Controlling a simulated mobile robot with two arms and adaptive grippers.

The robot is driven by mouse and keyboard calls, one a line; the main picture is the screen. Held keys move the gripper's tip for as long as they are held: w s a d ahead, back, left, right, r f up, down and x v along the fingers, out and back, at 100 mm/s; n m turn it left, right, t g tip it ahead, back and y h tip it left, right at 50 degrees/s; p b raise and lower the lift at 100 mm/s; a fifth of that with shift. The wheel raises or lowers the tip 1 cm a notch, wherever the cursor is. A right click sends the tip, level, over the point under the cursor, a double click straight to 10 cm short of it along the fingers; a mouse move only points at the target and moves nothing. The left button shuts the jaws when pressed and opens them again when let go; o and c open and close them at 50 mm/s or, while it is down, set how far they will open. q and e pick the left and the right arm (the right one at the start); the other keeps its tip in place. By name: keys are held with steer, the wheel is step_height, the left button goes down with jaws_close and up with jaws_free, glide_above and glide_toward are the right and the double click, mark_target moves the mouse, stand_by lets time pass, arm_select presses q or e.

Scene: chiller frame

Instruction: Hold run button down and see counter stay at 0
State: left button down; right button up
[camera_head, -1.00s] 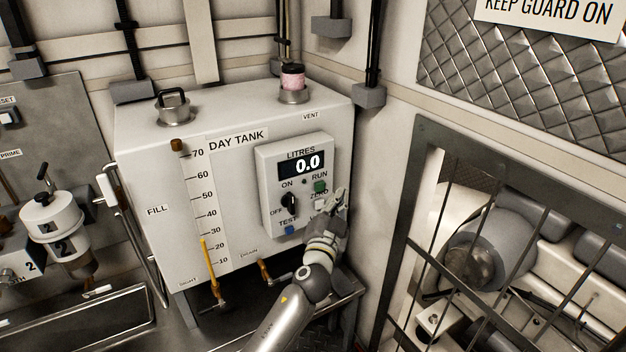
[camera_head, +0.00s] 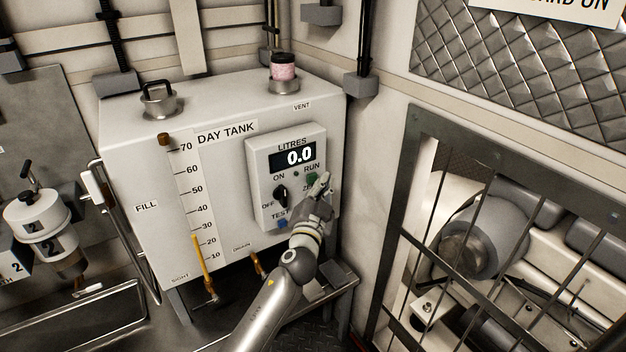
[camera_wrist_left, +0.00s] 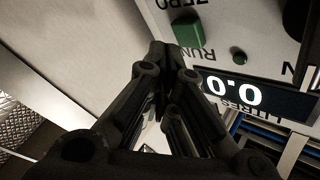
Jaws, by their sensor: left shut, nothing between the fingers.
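The meter box (camera_head: 259,165) on the day tank has a dark display (camera_head: 293,157) reading 0.0, which also shows upside down in the left wrist view (camera_wrist_left: 250,92). The green run button (camera_head: 311,180) is partly covered by my fingers in the head view. It shows whole in the left wrist view (camera_wrist_left: 187,30). My left gripper (camera_head: 323,181) is shut and empty, its fingertips right by the button. In the left wrist view the fingertips (camera_wrist_left: 165,50) lie just beside the button; I cannot tell whether they touch it. My right gripper is out of view.
A black on/off knob (camera_head: 281,195) and a blue test button (camera_head: 283,223) sit left of my gripper. The zero button is hidden behind it. A barred guard (camera_head: 407,190) stands to the right, and a drain valve (camera_head: 257,264) is below the box.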

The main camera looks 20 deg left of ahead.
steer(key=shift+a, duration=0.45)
arm_select(q)
steer(key=shift+a, duration=0.1)
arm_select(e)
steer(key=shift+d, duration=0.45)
arm_select(q)
steer(key=shift+w+a, duration=0.25)
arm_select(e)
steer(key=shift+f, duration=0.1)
arm_select(q)
steer(key=shift+w+a, duration=0.1)
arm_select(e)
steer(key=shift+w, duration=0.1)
arm_select(q)
steer(key=shift+w+a, duration=0.2)
steer(key=shift+a, duration=0.05)
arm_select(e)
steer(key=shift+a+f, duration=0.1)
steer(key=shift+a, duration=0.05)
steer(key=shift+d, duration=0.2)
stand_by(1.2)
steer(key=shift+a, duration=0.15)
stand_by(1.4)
